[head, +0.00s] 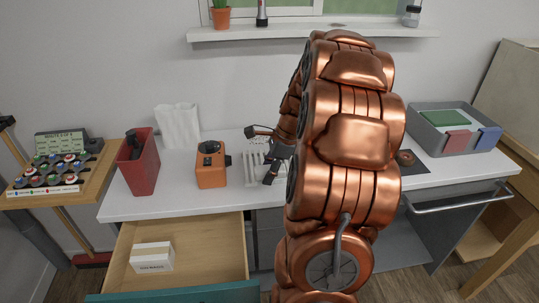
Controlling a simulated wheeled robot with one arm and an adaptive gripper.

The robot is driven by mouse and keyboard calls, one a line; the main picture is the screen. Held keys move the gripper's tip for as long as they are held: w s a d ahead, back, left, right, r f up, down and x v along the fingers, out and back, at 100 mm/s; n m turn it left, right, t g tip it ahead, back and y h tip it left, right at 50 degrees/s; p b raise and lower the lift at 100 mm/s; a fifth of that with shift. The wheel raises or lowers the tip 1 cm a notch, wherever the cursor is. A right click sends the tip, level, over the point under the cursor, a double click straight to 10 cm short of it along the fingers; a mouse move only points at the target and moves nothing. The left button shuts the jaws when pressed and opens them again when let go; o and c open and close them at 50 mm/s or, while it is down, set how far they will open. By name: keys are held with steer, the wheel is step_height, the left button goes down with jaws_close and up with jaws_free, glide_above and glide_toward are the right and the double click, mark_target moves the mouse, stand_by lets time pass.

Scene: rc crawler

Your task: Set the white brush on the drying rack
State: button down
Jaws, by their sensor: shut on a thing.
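My gripper (269,178) is dark and points down at the white drying rack (251,172) on the white counter, at the rack's right side. The rack has slim upright slats and stands right of the orange box-shaped thing. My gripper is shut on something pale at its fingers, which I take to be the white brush. The brush is small here and hard to tell from the white rack behind it. I cannot tell whether it touches the rack. My copper arm hides the counter to the right of the gripper.
An orange box-shaped thing (211,170), a red bin (140,170) and a white paper bag (179,127) stand left on the counter. An open drawer (205,240) holds a white box (153,257). A grey tray (427,129) stands at the right. A shelf (230,33) runs above.

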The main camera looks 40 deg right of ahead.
steer(key=w+d+p, duration=0.1)
steer(key=w+d, duration=0.2)
steer(key=w+d+p, duration=0.1)
steer(key=w+d, duration=0.1)
steer(key=d, duration=0.1)
steer(key=w+d+f+p, duration=0.1)
steer(key=w+d, duration=0.2)
steer(key=d, duration=0.1)
steer(key=shift+w+d+f+p, duration=0.1)
steer(key=shift+w+p, duration=0.2)
steer(key=shift+w, duration=0.05)
steer(key=shift+f+p, duration=0.8)
steer(key=shift+f, duration=0.95)
steer(key=shift+f, duration=0.15)
steer(key=c, duration=0.7)
jaws_free()
steer(key=b+v, duration=0.3)
steer(key=v, duration=0.9)
